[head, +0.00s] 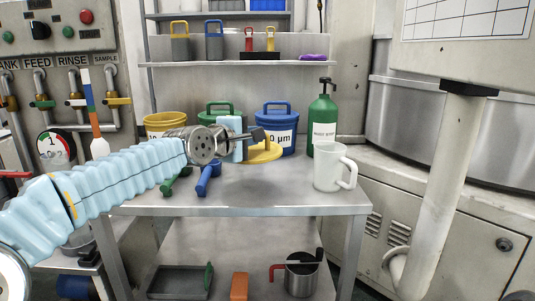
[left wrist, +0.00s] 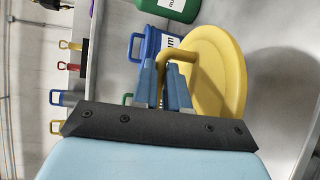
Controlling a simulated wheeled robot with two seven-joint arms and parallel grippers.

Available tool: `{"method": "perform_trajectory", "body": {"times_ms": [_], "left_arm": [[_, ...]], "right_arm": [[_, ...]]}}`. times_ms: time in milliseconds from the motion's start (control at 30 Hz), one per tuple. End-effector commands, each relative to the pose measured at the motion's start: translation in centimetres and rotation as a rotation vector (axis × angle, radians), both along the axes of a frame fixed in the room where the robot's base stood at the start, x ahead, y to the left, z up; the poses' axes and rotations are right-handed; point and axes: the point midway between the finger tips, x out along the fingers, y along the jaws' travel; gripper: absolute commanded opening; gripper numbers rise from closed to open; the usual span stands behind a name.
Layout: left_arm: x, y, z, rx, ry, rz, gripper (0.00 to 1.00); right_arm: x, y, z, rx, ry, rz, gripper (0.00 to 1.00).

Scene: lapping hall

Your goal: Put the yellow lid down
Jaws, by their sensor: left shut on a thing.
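The yellow lid (head: 266,153) is a flat round disc with a bar handle, in front of the blue tub in the head view. In the left wrist view the lid (left wrist: 221,66) fills the right of centre. My left gripper (left wrist: 164,72) is shut on its handle, with the lid beyond the fingertips. In the head view the left gripper (head: 257,137) is partly hidden by my wrist. I cannot tell whether the lid touches the table or hangs just above it. My right gripper is not in view.
On the metal table (head: 285,190) stand a yellow tub (head: 160,121), a lidded green tub (head: 207,114), a lidded blue tub (head: 289,120), a green pump bottle (head: 323,120) and a white mug (head: 330,168). Green and blue tools (head: 207,182) lie near the front edge. Front centre is bare.

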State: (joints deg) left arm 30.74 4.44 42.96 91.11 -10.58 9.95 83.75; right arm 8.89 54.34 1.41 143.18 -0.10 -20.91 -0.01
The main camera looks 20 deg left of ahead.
Motion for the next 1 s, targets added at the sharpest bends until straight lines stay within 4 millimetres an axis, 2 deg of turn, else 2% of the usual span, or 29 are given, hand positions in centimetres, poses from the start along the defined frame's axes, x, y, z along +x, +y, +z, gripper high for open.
{"method": "perform_trajectory", "body": {"times_ms": [100,133,300,533,700,1000], "left_arm": [[1.6,-1.3,-0.7,0.003,0.000,-0.012,0.00],[2.0,-1.3,-2.0,0.003,0.000,-0.010,0.00],[4.2,-2.3,-5.1,0.003,0.000,-0.008,0.00],[5.7,-2.7,-6.8,0.003,-0.002,-0.004,0.00],[5.9,-2.8,-9.5,0.005,0.000,-0.003,0.00],[5.9,-2.6,-9.8,0.002,-0.002,-0.001,0.00]], "right_arm": [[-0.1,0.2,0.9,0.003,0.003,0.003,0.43],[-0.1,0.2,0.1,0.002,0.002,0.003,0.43],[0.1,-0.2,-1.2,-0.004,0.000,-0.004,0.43],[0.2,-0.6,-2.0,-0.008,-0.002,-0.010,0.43],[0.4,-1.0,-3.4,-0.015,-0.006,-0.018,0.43],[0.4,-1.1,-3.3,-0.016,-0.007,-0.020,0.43]]}}
